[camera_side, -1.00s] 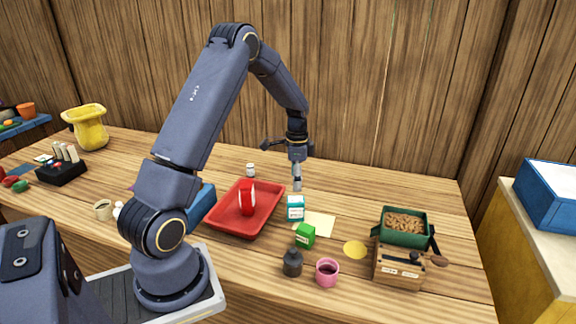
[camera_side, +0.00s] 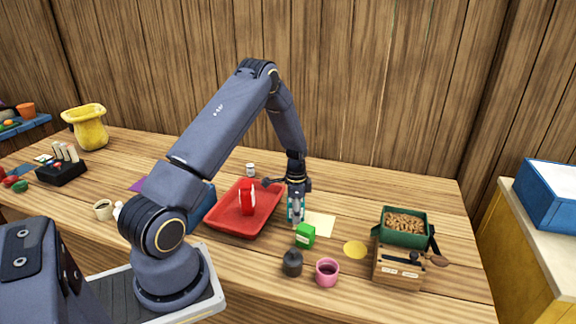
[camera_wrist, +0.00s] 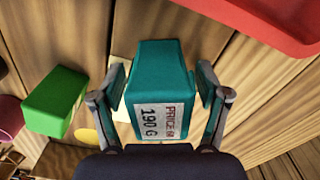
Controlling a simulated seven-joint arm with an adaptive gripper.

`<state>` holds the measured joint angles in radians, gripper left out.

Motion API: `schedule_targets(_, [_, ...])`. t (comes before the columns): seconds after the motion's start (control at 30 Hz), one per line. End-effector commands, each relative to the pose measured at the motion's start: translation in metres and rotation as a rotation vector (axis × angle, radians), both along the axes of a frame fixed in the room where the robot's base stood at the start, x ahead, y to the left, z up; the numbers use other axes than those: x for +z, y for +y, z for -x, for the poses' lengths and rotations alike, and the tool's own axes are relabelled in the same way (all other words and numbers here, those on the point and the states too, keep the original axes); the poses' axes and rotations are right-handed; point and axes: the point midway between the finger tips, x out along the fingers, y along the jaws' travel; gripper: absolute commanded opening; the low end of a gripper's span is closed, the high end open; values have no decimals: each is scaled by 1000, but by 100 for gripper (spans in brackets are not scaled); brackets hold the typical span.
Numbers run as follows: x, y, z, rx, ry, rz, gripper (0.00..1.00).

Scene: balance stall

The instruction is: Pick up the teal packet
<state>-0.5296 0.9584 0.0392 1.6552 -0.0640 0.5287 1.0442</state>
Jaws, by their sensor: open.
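The teal packet (camera_wrist: 160,75) stands between the two fingers of my gripper (camera_wrist: 162,90) in the wrist view. It has a white label with "PRICE" and "190 G" facing the camera. My gripper is open, with one finger on each side of the packet; a narrow gap shows at each side. In the side view my gripper (camera_side: 296,215) is down over the teal packet (camera_side: 291,212) and hides most of it.
A green box (camera_side: 305,235) stands close in front of the packet. A red tray (camera_side: 226,222) holding a red packet (camera_side: 247,201) lies to the left. A yellow disc (camera_side: 355,250), a pink cup (camera_side: 327,272) and a dark bottle (camera_side: 292,263) are nearby.

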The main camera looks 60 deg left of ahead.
Motion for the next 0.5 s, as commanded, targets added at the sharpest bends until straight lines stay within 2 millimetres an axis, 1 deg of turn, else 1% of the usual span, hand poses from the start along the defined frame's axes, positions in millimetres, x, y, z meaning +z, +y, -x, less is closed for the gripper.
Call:
schedule_targets(0.07, [0, 0, 0, 0, 0, 0, 75])
schedule_targets(0.5, [1, 0, 0, 0, 0, 0, 30])
